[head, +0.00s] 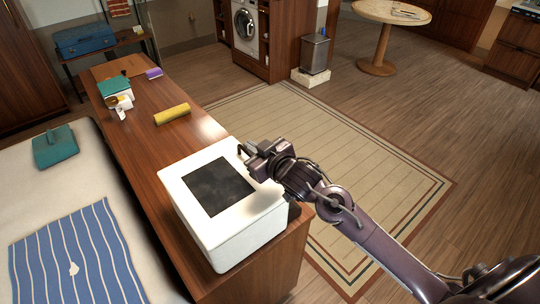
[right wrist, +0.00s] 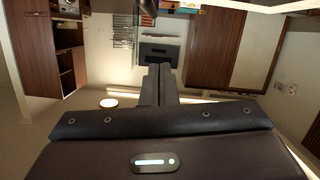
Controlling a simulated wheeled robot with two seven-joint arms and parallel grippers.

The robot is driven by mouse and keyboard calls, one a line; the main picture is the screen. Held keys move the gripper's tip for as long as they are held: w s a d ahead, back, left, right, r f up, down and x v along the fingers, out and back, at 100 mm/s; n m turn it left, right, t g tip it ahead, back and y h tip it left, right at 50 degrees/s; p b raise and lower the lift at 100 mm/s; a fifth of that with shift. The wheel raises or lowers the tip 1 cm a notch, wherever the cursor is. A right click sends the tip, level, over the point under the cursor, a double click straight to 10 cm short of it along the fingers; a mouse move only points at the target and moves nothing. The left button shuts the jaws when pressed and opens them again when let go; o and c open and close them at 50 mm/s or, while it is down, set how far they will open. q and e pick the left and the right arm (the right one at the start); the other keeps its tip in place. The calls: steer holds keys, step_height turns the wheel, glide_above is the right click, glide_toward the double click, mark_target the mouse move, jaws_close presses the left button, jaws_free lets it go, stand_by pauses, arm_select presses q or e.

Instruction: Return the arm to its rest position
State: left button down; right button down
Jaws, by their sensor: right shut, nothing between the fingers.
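My right arm (head: 365,228) reaches in from the lower right in the head view. Its gripper (head: 243,151) is over the right back edge of a white box-shaped appliance (head: 237,231) with a dark panel on top. I cannot tell whether the gripper touches the appliance. In the right wrist view, the fingers (right wrist: 159,78) are together with nothing between them. My left gripper is in neither view.
The appliance stands at the near end of a long wooden counter (head: 145,135). A yellow roll (head: 172,114) and a teal-topped stack (head: 115,88) lie farther along. A bed (head: 50,194) is at left. A rug (head: 330,160) covers open floor at right.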

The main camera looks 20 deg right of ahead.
steer(key=d+b+v, duration=0.1)
steer(key=b+v, duration=0.1)
steer(key=v, duration=0.5)
steer(key=s+f+m+g+h, duration=0.1)
steer(key=s+f+g+h, duration=0.1)
steer(key=s+f+g, duration=0.55)
steer(key=s+f+m+g+h, duration=0.15)
steer(key=s+f+g, duration=0.25)
steer(key=s+f, duration=0.65)
steer(key=s+f+g, duration=0.1)
steer(key=s+f, duration=0.1)
steer(key=f, duration=1.1)
steer(key=s+f, duration=0.2)
steer(key=f, duration=1.1)
steer(key=s+d+f+g, duration=0.1)
steer(key=s+d+f, duration=0.1)
steer(key=s+f, duration=1.7)
steer(key=shift+s+d+f+b, duration=0.4)
steer(key=shift+s, duration=0.1)
